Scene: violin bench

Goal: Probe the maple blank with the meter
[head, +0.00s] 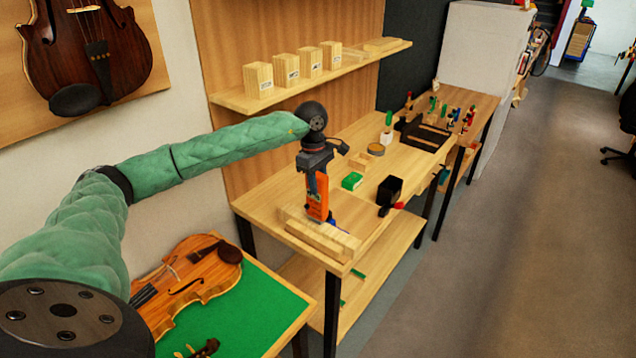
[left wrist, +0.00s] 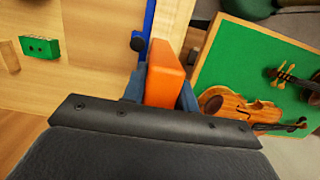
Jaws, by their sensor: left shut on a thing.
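My left gripper (head: 316,172) is shut on an orange meter (head: 318,203) and holds it upright, pointing down, over the front end of the bench. The meter also shows as an orange block between the fingers in the left wrist view (left wrist: 165,75). A pale wooden blank (head: 322,238), probably the maple one, lies along the bench's near edge. The meter's lower end is right at the blank's far side in the head view; I cannot tell whether they touch. My right gripper is not in view.
The workbench (head: 385,225) carries a green box (head: 352,181), a black bin (head: 389,191) and a round tin (head: 376,149). Several labelled wood blocks stand on the wall shelf (head: 350,67). A violin (head: 195,275) lies on a green-topped table (head: 255,315) at the lower left.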

